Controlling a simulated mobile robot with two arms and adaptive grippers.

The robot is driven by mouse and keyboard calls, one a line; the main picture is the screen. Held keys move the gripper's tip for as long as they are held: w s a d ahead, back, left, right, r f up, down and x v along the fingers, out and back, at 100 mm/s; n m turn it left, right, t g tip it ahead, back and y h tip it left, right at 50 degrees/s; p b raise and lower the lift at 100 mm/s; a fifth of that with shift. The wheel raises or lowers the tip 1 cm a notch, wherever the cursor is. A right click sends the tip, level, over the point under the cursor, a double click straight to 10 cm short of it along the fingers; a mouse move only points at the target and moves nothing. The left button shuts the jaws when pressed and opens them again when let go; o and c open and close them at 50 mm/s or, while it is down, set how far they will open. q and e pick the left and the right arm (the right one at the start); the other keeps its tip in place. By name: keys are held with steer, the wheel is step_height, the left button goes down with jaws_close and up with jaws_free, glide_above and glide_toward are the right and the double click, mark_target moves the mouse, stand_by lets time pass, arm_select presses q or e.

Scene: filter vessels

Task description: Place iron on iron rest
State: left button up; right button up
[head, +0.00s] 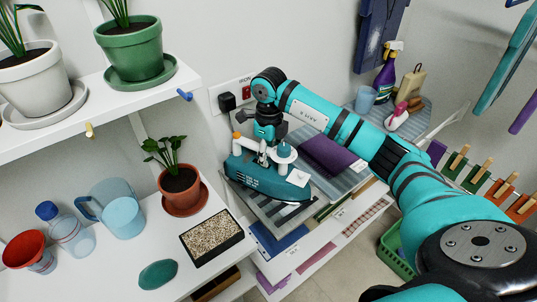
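The teal iron (268,181) is near the middle of the head view, with a white tag on its right end. It sits over a grey striped surface (262,208) at the end of the ironing shelf by the wall; I cannot tell whether it touches it. I cannot make out the iron rest as a separate thing. My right gripper (264,148) points down from above, at the top of the iron around its handle. Its fingertips blend with the handle, so their opening is unclear. My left gripper is out of view.
A purple folded cloth (326,155) lies right of the iron. A potted plant (180,182) and a gravel tray (211,237) stand close on its left. A wall socket (232,97) is behind. A spray bottle (386,76) stands at the far end.

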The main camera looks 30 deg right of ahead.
steer(key=shift+r, duration=0.15)
steer(key=shift+w+r, duration=0.1)
steer(key=shift+r, duration=0.3)
step_height(320, 180, up, 10)
steer(key=shift+d+f+b, duration=0.1)
steer(key=shift+b, duration=0.95)
steer(key=shift+r, duration=0.65)
stand_by(0.5)
